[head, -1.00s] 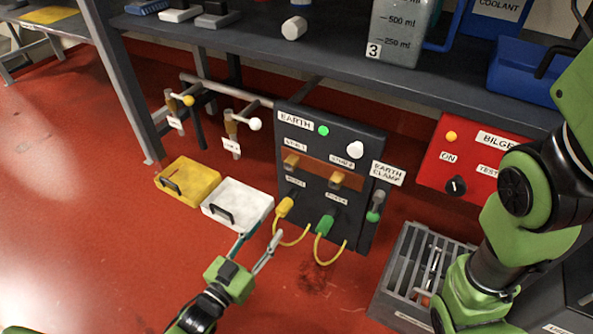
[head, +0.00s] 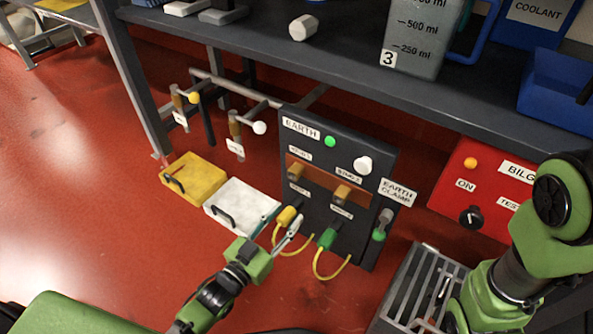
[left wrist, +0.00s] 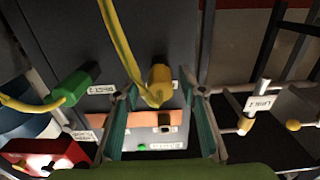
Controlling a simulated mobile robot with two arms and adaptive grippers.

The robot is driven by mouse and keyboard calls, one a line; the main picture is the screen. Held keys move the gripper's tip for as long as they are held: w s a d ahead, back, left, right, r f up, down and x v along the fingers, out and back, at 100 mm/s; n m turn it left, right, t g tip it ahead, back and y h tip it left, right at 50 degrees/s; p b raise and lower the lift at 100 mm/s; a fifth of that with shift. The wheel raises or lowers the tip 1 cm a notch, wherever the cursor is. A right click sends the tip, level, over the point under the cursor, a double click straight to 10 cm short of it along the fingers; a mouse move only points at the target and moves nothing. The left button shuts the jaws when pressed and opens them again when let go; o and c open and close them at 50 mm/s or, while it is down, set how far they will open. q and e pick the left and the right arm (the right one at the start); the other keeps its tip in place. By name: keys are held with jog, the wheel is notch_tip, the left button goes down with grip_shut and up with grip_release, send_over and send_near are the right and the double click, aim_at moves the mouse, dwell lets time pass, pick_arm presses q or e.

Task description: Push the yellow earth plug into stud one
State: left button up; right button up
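The yellow earth plug (head: 287,214) sits low on the dark EARTH panel (head: 325,225), with a yellow cable hanging from it. It also shows in the left wrist view (left wrist: 160,78). Stud one (head: 297,171) is a brass-coloured stud above it, at the left of the copper-coloured strip. My left gripper (head: 281,226) is at the plug. In the left wrist view my left gripper (left wrist: 160,88) is open, one finger on each side of the plug with gaps between. The cable crosses in front of the plug there. My right arm shows at the right, but its gripper is not visible.
The green plug (head: 327,238) with its cable is right of the yellow one. A white case (head: 241,205) and yellow case (head: 195,178) lie left of the panel. A grey slatted crate (head: 413,290) stands at right. The grey bench (head: 350,75) overhangs the panel.

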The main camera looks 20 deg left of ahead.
pick_arm(q)
grip_shut()
jog(key=shift+s, duration=0.15)
jog(key=shift+s+a, duration=0.2)
jog(key=shift+s, duration=0.1)
jog(key=shift+p+v, duration=0.75)
jog(key=shift+v, duration=0.15)
jog(key=shift+p+v, duration=0.45)
jog(key=shift+v, duration=0.6)
jog(key=shift+p+v, duration=0.95)
jog(key=shift+v, duration=1.5)
